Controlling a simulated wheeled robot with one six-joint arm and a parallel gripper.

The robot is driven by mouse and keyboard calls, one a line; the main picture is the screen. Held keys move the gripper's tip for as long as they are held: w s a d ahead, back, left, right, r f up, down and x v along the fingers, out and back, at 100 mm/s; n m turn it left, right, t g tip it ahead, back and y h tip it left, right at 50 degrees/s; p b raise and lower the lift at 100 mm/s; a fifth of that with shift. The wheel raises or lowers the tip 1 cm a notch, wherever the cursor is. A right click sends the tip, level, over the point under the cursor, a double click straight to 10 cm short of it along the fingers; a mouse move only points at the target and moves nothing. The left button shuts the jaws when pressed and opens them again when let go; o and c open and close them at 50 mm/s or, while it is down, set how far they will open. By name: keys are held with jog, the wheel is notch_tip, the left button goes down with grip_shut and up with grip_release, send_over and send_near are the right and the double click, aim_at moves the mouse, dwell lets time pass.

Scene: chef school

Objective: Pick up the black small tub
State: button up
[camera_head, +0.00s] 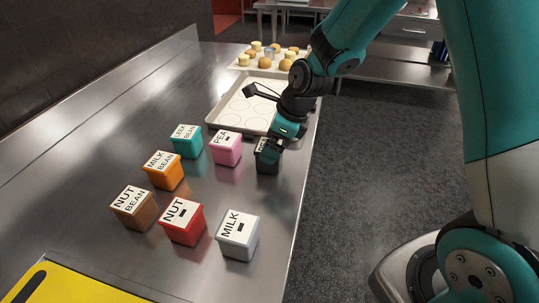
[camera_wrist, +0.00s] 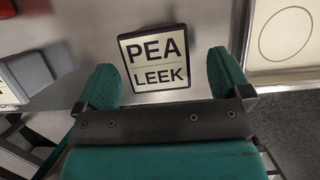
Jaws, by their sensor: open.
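The black small tub (camera_head: 267,163) stands on the steel counter (camera_head: 112,111) near its right edge, partly hidden by my gripper in the head view. In the wrist view its white lid label (camera_wrist: 157,61) reads "PEA LEEK" inside a black rim. My gripper (camera_wrist: 160,85) is open, with one green fingertip to the left of the tub's near end and the other to the right. The fingers are apart from the tub. In the head view my gripper (camera_head: 272,148) is just over the tub.
A pink tub (camera_head: 226,153) stands just left of the black one. Teal (camera_head: 188,148), orange (camera_head: 163,178), brown (camera_head: 132,215), red (camera_head: 183,228) and grey (camera_head: 238,242) tubs stand nearby. A baking tray (camera_head: 222,114) lies close behind, with a tray of small pastries (camera_head: 241,66) beyond. The counter's right edge drops to the floor.

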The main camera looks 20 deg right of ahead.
jog(key=x, duration=0.4)
jog(key=shift+s+a+f+p, duration=0.1)
jog(key=shift+a+f+p, duration=0.05)
jog(key=shift+p, duration=0.15)
jog(key=c, duration=1.1)
